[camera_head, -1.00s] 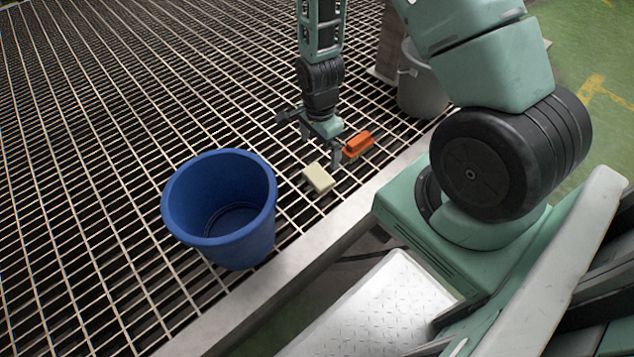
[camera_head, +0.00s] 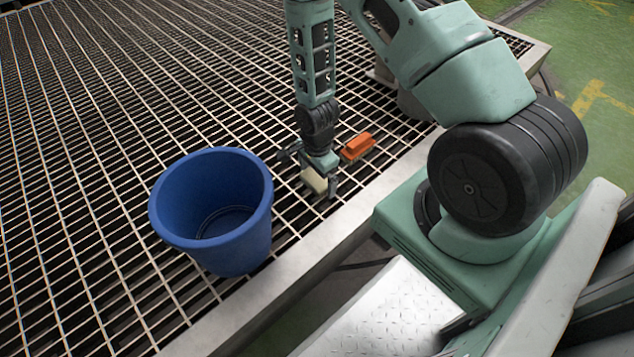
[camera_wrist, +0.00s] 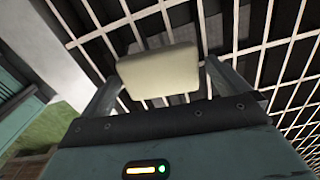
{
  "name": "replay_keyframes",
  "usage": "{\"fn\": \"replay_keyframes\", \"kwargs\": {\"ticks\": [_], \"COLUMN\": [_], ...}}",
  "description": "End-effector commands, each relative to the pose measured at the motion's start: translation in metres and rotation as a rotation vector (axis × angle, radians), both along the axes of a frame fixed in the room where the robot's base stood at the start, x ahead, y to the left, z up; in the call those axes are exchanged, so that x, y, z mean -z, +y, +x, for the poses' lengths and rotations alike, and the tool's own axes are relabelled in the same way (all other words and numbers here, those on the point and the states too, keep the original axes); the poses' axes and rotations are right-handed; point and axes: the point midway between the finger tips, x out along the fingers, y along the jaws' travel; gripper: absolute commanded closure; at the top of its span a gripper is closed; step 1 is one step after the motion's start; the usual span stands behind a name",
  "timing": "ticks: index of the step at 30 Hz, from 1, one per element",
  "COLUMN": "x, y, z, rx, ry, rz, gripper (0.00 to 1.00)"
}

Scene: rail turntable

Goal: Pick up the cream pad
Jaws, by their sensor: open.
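The cream pad (camera_head: 314,179) lies on the metal grating, right of the blue bucket, partly hidden by my gripper in the head view. My gripper (camera_head: 320,190) is open and points down at the pad. In the wrist view the pad (camera_wrist: 160,72) lies between the two fingers of my gripper (camera_wrist: 160,84), close to both. I cannot tell whether either finger touches it.
A blue bucket (camera_head: 259,235) stands on the grating (camera_head: 100,150) left of the pad. An orange block (camera_head: 357,146) lies just beyond my gripper to the right. A grey bucket (camera_head: 412,104) is farther back, partly hidden by my arm. The grating's pale edge (camera_head: 300,265) runs in front.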

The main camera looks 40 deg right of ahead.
Motion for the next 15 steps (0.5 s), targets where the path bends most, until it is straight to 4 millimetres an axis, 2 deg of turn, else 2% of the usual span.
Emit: {"fn": "replay_keyframes", "kwargs": {"ticks": [4,5,6,9,15], "x": [-0.0007,-0.0007,-0.0007,-0.0008,-0.0008], "y": [0.0001,0.0001,0.0001,0.0001,0.0002], "z": [0.0001,0.0000,0.0000,0.0000,0.0000], "rx": [0.000,0.000,0.000,0.000,-0.001], "ry": [0.000,0.000,0.000,0.000,0.000], "rz": [0.000,0.000,0.000,0.000,0.000], "gripper": [0.00,0.06,0.17,0.41,0.41]}}
